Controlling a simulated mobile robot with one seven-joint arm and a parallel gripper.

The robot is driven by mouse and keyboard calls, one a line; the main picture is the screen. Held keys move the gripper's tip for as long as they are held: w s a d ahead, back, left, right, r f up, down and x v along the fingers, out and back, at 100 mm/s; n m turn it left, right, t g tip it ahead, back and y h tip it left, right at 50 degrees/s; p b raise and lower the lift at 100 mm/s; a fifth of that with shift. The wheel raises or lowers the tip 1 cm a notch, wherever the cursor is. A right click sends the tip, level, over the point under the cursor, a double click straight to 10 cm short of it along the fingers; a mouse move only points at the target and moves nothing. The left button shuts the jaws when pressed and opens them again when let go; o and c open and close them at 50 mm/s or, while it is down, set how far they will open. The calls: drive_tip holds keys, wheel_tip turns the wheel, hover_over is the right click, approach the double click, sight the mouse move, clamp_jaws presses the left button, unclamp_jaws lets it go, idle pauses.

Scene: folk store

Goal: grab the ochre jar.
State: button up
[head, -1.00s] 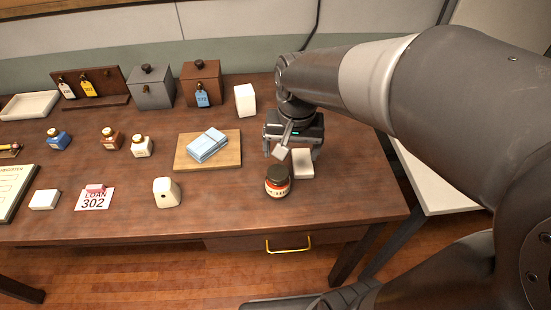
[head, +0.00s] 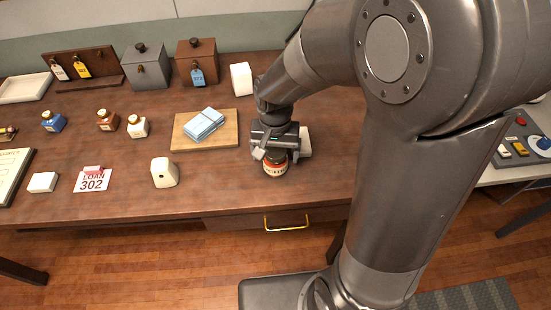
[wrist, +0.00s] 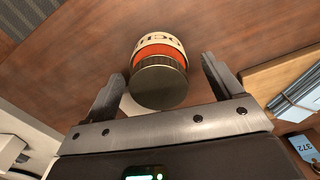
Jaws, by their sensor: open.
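The ochre jar (head: 275,169) stands upright near the front edge of the wooden desk. It has a dark lid, an orange-red band and a pale label. My gripper (head: 276,153) is right over it and hides its upper part in the head view. In the wrist view the jar (wrist: 160,70) shows its dark lid toward me and part of its lettering. My open gripper (wrist: 163,72) has one finger on each side of the jar, with a gap visible at the right finger. I cannot tell whether the left finger touches.
A white block (head: 305,142) lies close behind and right of the jar. A wooden board (head: 228,140) with blue packets (head: 203,124) lies to the left. A cream object (head: 164,172) stands further left. The desk front between it and the jar is clear.

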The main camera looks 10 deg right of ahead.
drive_tip(key=shift+f, duration=1.5)
drive_tip(key=shift+c, duration=0.3)
drive_tip(key=c, duration=1.2)
